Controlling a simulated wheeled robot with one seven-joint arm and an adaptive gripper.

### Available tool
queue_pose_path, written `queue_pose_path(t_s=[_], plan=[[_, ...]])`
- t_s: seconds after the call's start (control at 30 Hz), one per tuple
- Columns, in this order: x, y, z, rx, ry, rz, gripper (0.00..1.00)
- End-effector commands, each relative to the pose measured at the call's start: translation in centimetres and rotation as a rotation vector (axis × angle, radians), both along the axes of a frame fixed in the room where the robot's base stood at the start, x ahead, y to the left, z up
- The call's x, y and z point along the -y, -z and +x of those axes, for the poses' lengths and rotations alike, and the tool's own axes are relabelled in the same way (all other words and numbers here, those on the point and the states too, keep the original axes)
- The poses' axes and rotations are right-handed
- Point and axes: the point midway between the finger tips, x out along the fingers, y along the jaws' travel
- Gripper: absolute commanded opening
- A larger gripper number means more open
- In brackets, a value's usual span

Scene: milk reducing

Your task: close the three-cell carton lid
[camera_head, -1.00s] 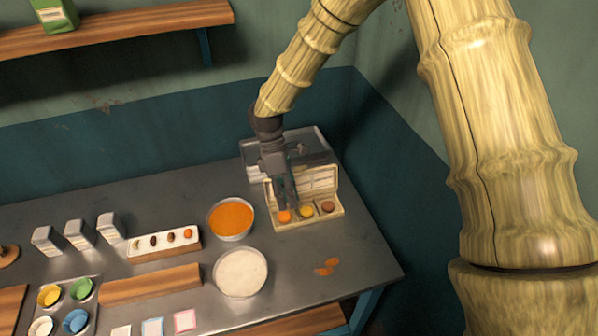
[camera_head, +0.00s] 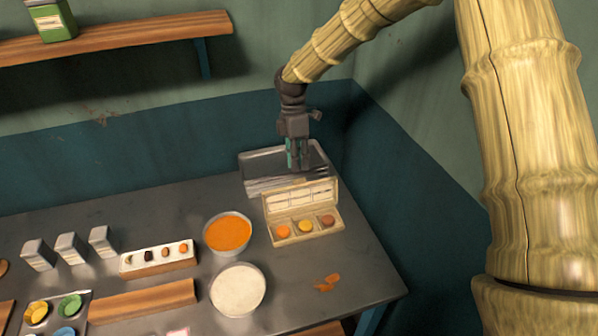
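The three-cell carton (camera_head: 308,240) stands at the right part of the metal table. Its lid (camera_head: 302,196) is raised, standing up along the carton's back edge. The three cells hold an orange round piece (camera_head: 283,232), a yellow-orange one (camera_head: 305,226) and a brown one (camera_head: 327,220). My gripper (camera_head: 298,166) points down behind the lid, over the metal tray, and appears apart from the carton. Its fingers look close together and I see nothing held, but their gap is too small to judge.
A metal tray (camera_head: 256,184) lies behind the carton. A bowl of orange stuff (camera_head: 228,233) and a bowl of white stuff (camera_head: 238,290) stand to its left. Orange scraps (camera_head: 328,283) lie in front. Bare table (camera_head: 365,255) shows at right.

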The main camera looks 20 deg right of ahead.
Motion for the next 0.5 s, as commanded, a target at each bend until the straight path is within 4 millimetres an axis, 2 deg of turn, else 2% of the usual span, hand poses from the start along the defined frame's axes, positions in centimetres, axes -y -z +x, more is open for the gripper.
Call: queue_pose_path(t_s=[0.2,0.5], plan=[[0.0,2.9,-0.8,-0.002,0.001,-0.001,0.24],[0.0,4.6,-1.2,0.000,0.001,-0.001,0.24]])
